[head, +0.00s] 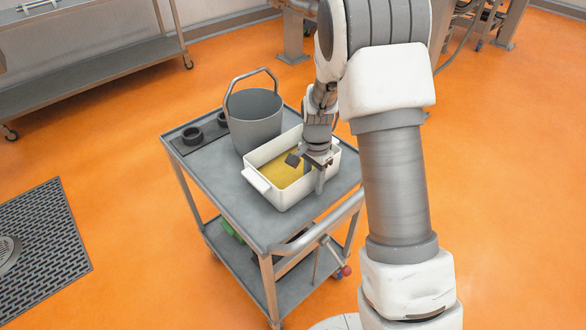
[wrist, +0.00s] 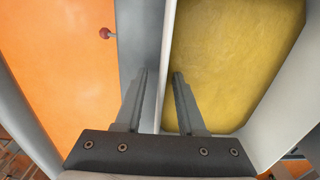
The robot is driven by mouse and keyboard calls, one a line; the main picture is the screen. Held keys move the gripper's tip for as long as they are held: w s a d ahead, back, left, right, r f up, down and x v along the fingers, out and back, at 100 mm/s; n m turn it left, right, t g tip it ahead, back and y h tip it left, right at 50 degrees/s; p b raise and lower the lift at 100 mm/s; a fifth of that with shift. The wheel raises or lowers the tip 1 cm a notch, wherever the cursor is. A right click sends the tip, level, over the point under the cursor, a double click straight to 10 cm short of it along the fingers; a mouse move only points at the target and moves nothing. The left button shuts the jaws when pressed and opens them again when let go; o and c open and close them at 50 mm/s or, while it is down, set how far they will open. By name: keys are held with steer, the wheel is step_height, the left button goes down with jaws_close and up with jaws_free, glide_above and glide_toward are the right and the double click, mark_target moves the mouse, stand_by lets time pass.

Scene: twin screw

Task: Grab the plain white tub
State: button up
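The plain white tub (head: 298,190) is rectangular, with a handle at its left end and a yellow filling. It stands upright on the top of a grey cart (head: 213,193). My gripper (head: 306,172) is over the tub's right wall, fingers pointing down. In the wrist view, my gripper (wrist: 161,74) is open, with the tub's white wall (wrist: 159,105) between its fingers. The right finger is on the inner side, above the yellow filling; the left finger is on the outer side. Gaps show between the fingers and the wall. My wrist hides part of the tub's far right side.
A grey bucket (head: 254,125) with a raised handle stands close behind the tub. A push handle (head: 318,223) runs along the cart's right side. Orange floor lies around the cart.

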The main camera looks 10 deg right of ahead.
steer(key=shift+f, duration=0.35)
jaws_close()
steer(key=shift+r, duration=0.15)
stand_by(1.0)
